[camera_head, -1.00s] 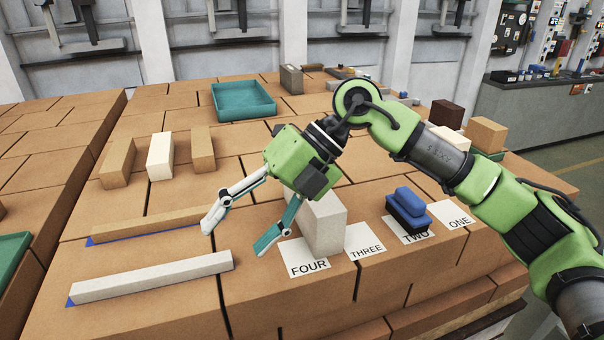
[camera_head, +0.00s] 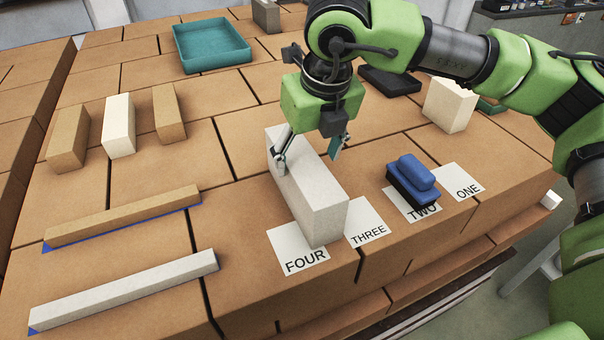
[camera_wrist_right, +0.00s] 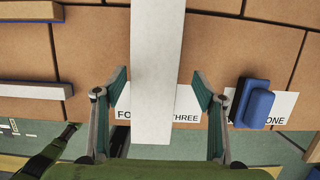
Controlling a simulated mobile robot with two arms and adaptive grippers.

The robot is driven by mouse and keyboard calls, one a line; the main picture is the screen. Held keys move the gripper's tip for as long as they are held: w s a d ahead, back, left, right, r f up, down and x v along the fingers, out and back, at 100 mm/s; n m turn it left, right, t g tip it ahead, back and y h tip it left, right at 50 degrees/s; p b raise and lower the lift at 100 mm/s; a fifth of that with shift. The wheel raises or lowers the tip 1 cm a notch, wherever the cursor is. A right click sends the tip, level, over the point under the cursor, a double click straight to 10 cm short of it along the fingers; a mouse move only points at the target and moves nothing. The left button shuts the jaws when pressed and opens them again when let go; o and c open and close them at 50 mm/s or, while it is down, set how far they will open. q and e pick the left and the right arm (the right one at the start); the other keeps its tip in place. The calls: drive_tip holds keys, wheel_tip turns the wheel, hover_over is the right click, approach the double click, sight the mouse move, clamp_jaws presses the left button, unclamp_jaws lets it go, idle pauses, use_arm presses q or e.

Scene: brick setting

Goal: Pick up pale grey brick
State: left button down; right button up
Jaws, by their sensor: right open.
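The pale grey brick (camera_head: 312,195) is a long block lying on the brown brick-patterned top, its near end by the FOUR and THREE cards. In the right wrist view the brick (camera_wrist_right: 157,45) runs down the middle between the fingers. My right gripper (camera_head: 310,156) is open over the far part of the brick, one finger toward each long side. Both fingers look clear of the brick in the wrist view; whether their tips are below its top face I cannot tell. My left gripper is not in view.
A blue-and-black brush-like object (camera_head: 412,183) sits on the TWO card, right of the brick. Long tan (camera_head: 125,217) and pale (camera_head: 125,290) bars lie to the left. Several upright blocks (camera_head: 118,125) and a teal tray (camera_head: 211,45) stand farther back.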

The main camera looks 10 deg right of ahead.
drive_tip(key=shift+x, duration=0.9)
drive_tip(key=shift+w+a+f+p, duration=0.1)
drive_tip(key=shift+w+f+p, duration=0.15)
drive_tip(key=shift+p, duration=0.15)
drive_tip(key=p+x, duration=0.1)
drive_tip(key=x, duration=0.1)
drive_tip(key=p+x, duration=0.1)
drive_tip(key=shift+a+f+p, duration=0.3)
drive_tip(key=shift+a+f, duration=0.1)
drive_tip(key=shift+w+f, duration=0.2)
drive_tip(key=shift+f, duration=0.15)
clamp_jaws()
drive_tip(key=shift+w+r, duration=0.1)
drive_tip(key=shift+r, duration=0.1)
